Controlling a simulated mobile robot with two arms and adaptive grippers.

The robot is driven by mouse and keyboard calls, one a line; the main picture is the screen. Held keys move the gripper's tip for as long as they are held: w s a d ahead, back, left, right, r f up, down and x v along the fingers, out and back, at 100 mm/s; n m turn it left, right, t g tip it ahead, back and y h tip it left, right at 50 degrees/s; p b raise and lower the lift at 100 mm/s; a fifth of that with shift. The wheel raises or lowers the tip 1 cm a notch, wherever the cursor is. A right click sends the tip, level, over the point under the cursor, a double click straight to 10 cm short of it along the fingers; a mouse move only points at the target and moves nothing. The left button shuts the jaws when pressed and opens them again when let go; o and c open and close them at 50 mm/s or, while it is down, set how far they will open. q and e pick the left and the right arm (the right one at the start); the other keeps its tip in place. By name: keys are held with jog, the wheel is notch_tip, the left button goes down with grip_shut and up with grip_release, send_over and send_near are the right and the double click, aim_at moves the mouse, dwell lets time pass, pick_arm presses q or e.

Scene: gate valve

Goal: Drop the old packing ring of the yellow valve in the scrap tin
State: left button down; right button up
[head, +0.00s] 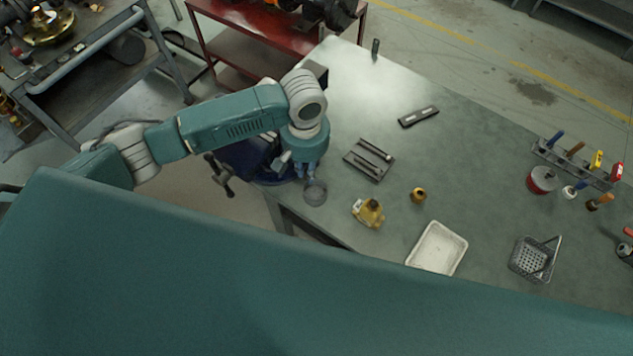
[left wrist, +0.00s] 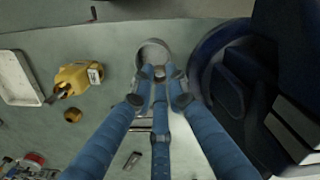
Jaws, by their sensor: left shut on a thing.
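My left gripper (head: 309,174) points down with its three blue fingers closed together just above the scrap tin, a small round grey tin (head: 315,193) near the bench edge. In the left wrist view the fingertips (left wrist: 159,76) meet on a small dark piece, taken to be the old packing ring, at the near side of the tin's mouth (left wrist: 153,50). The fingers hide most of the piece. The yellow valve (head: 368,212) lies on the bench to the right of the tin; it also shows in the left wrist view (left wrist: 74,78). My right gripper is out of view.
A small yellow-brown part (head: 418,195) lies beside the valve.

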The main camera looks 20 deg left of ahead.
pick_arm(q)
notch_tip(320, 180, down, 6)
jog(key=b, duration=0.2)
jog(key=shift+f+b, duration=0.25)
jog(key=shift+b, duration=0.05)
jog(key=shift+w+f+b, duration=0.1)
jog(key=shift+f+b, duration=0.15)
jog(key=shift+b, duration=0.15)
jog(key=c, duration=1.6)
grip_release()
jog(key=shift+c, duration=0.2)
jog(key=shift+r, duration=0.1)
